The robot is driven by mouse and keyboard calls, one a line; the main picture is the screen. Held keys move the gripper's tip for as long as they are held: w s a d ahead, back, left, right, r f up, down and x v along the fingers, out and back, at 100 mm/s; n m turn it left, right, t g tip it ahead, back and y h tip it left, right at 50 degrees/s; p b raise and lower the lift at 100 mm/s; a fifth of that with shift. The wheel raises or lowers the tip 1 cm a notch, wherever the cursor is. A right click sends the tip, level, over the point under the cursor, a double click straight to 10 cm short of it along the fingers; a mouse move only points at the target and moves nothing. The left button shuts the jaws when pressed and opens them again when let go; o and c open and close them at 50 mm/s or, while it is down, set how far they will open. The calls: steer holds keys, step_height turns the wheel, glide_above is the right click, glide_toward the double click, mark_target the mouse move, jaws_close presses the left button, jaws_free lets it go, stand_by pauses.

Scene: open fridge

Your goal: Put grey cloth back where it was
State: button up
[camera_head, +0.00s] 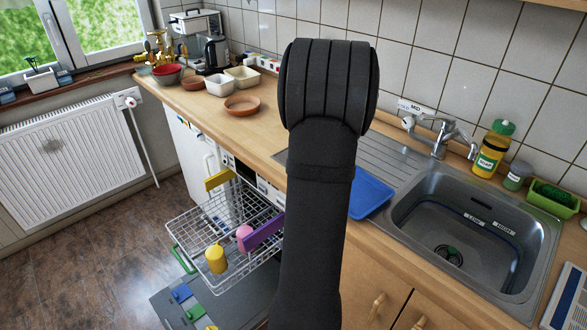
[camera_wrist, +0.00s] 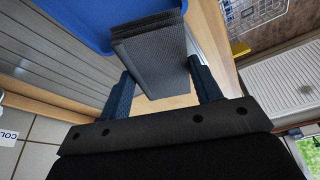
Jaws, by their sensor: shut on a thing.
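The grey cloth (camera_wrist: 157,60) is a folded dark grey piece between the two blue fingers of my gripper (camera_wrist: 161,70) in the wrist view. The fingers are shut on it. The cloth's far end overlaps the blue tray (camera_wrist: 85,18) in the picture; I cannot tell whether it touches the tray. In the head view the blue tray (camera_head: 369,196) shows to the right of my arm, by the sink. My dark arm hides the gripper and cloth there.
The ribbed drainboard (camera_head: 375,158) and steel sink (camera_head: 470,225) lie to the right. An open dishwasher rack (camera_head: 200,225) with coloured dishes sticks out at lower left. Bowls (camera_head: 242,105) stand on the wooden worktop (camera_head: 262,135) at left.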

steer(key=shift+s+d+r, duration=0.2)
steer(key=shift+s+d, duration=0.3)
steer(key=shift+d, duration=0.15)
steer(key=shift+s+d+r, duration=0.2)
steer(key=shift+s+d, duration=0.25)
steer(key=shift+d, duration=0.15)
steer(key=w+a+f, duration=0.1)
steer(key=a+f, duration=0.1)
steer(key=a, duration=0.1)
steer(key=w+a+f, duration=0.2)
steer(key=a, duration=0.1)
steer(key=w+a+f, duration=0.2)
steer(key=a+f, duration=0.1)
steer(key=shift+w+a, duration=0.25)
steer(key=shift+a, duration=0.15)
steer(key=shift+f, duration=1.95)
steer(key=shift+f, duration=0.15)
steer(key=o, duration=0.9)
steer(key=v, duration=1.2)
steer(key=shift+s, duration=0.1)
